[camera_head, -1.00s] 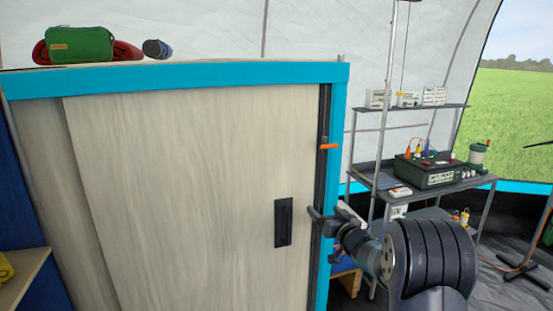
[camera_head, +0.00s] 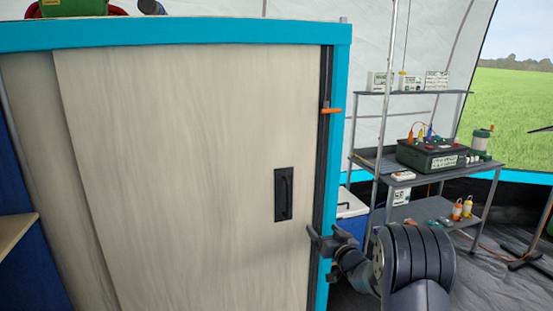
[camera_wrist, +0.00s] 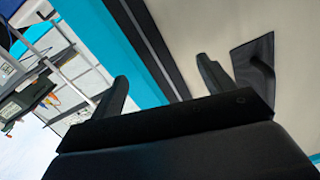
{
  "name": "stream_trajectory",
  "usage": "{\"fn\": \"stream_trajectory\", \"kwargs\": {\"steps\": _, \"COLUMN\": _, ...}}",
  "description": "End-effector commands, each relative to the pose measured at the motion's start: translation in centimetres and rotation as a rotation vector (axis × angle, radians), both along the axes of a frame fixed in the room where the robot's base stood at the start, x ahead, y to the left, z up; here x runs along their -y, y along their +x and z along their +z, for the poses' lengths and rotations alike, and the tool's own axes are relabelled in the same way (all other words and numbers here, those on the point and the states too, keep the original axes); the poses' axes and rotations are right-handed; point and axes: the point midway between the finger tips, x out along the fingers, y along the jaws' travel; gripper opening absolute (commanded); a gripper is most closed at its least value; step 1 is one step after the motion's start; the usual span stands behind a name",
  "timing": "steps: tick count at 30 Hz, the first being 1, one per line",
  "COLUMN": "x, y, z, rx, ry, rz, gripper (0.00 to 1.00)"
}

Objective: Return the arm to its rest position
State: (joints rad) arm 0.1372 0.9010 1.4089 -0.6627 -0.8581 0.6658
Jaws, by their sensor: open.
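My gripper (camera_head: 318,240) is in front of the right edge of the cabinet in the head view, below and to the right of the black recessed handle (camera_head: 283,194). In the wrist view my gripper (camera_wrist: 165,88) shows two dark fingers spread apart with nothing between them. The handle also shows in the wrist view (camera_wrist: 254,66), beyond the right finger. The pale sliding door (camera_head: 180,170) covers most of the cabinet front. I cannot tell whether a finger touches the cabinet.
The cabinet's blue frame (camera_head: 180,34) stands close to my arm. An orange piece (camera_head: 332,110) sticks out at its right edge. A metal shelf rack (camera_head: 410,187) with a dark green box (camera_head: 430,155) stands at the right. A white-lidded box (camera_head: 350,203) is behind my gripper.

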Motion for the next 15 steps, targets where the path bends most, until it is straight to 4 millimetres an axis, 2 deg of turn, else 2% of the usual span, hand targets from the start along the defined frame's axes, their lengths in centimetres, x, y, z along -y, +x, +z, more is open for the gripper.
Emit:
{"fn": "stream_trajectory", "kwargs": {"steps": 1, "x": 0.0, "y": 0.0, "z": -1.7, "rx": -0.003, "ry": 0.0, "rz": 0.0, "gripper": 0.77}}
{"fn": "stream_trajectory", "kwargs": {"steps": 4, "x": 0.1, "y": -0.1, "z": -3.0, "rx": -0.001, "ry": 0.0, "rz": -0.001, "gripper": 0.77}}
{"fn": "stream_trajectory", "kwargs": {"steps": 5, "x": 0.3, "y": -0.5, "z": -2.3, "rx": 0.001, "ry": 0.001, "rz": -0.002, "gripper": 0.77}}
{"fn": "stream_trajectory", "kwargs": {"steps": 9, "x": 0.7, "y": -1.8, "z": -2.2, "rx": 0.0, "ry": 0.0, "rz": -0.001, "gripper": 0.77}}
{"fn": "stream_trajectory", "kwargs": {"steps": 15, "x": 0.9, "y": -2.5, "z": -2.3, "rx": -0.001, "ry": 0.0, "rz": -0.001, "gripper": 0.77}}
